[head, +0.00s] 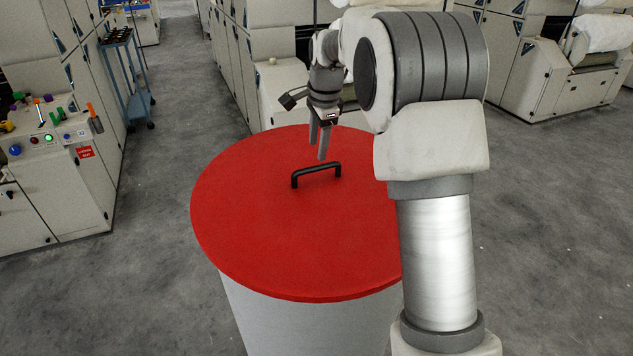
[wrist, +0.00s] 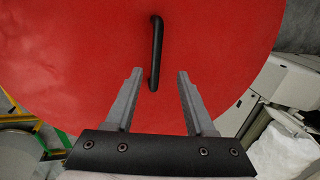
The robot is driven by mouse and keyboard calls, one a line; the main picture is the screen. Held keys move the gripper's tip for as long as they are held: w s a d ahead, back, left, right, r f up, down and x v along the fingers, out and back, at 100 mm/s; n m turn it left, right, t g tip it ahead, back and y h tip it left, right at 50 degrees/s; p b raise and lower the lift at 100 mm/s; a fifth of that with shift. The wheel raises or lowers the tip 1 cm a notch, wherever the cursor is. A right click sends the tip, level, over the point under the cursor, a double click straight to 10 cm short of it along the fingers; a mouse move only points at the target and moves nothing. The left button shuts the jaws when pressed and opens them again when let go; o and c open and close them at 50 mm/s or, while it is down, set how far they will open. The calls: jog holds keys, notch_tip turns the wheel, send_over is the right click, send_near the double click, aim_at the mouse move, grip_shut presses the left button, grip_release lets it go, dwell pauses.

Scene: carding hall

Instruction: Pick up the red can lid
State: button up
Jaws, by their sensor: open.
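The red can lid (head: 265,235) lies flat on top of a large pale grey can (head: 305,322). A black bar handle (head: 316,172) stands up from the lid's middle. In the wrist view the red lid (wrist: 60,60) fills most of the picture, and its handle (wrist: 156,50) runs lengthwise, its near end between the lines of the fingers. My gripper (head: 323,146) is above the lid, close to the handle, pointing down. My arm hides the lid's right side in the head view.
A control panel (head: 50,140) with coloured buttons stands at the left. A blue trolley (head: 125,75) is behind it. Pale machine cabinets (head: 235,60) stand just behind the can, and another machine (head: 560,75) is at the far right. The grey floor left of the can is clear.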

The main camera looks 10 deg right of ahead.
aim_at(314, 168)
jog(key=x, duration=0.3)
jog(key=shift+s+p+x, duration=0.15)
jog(key=shift+p+x, duration=0.25)
jog(key=shift+x, duration=0.95)
jog(key=shift+s+p+x, duration=0.2)
jog(key=shift+p+x, duration=0.15)
jog(key=shift+x, duration=1)
jog(key=shift+a, duration=0.15)
grip_shut()
jog(key=shift+r, duration=0.1)
